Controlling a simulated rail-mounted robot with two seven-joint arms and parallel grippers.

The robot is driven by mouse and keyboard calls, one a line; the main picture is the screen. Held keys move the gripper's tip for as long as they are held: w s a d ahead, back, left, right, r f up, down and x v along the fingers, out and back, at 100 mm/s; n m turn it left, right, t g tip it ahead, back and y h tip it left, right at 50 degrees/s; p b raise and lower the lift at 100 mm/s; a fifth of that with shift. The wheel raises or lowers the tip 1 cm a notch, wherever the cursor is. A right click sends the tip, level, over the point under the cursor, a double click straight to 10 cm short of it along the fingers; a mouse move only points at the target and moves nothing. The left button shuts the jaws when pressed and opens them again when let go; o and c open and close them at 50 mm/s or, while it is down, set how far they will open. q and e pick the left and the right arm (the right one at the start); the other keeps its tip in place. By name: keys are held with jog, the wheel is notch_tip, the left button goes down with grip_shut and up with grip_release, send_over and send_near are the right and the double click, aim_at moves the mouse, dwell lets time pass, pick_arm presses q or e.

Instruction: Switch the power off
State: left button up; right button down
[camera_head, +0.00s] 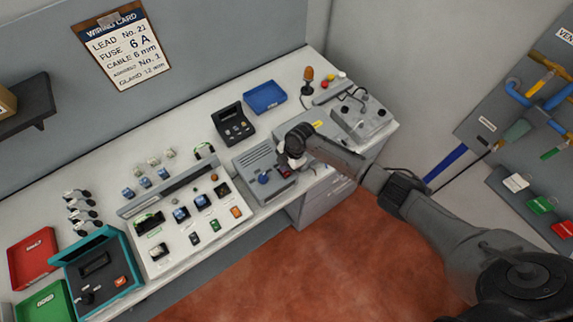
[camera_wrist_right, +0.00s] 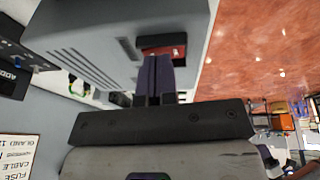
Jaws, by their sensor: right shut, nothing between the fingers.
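A grey power unit (camera_head: 258,160) with side vents and a blue knob (camera_head: 264,178) stands on the bench. A dark red rocker switch (camera_head: 285,171) sits on its front; it also shows in the right wrist view (camera_wrist_right: 178,51) in a dark frame. My right gripper (camera_head: 287,165) is at the unit's front. In the right wrist view its shut, empty fingertips (camera_wrist_right: 158,58) are right at the switch and cover part of it. I cannot tell whether they touch it or which way the rocker is tipped. My left gripper is not in view.
Left of the unit is a white board (camera_head: 180,245) with several small parts. A grey fixture (camera_head: 365,118) stands to the right. The red floor (camera_head: 290,265) in front is clear.

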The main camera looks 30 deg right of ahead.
jog(key=shift+r+p, duration=0.55)
jog(key=shift+r, duration=0.05)
jog(key=r+p, duration=0.3)
jog(key=shift+s+r+p, duration=0.25)
jog(key=shift+r+p, duration=0.05)
jog(key=shift+r, duration=0.05)
jog(key=s+b+v, duration=0.1)
jog(key=b+v, duration=0.1)
jog(key=v, duration=0.7)
jog(key=shift+d, duration=0.2)
jog(key=shift+s, duration=0.1)
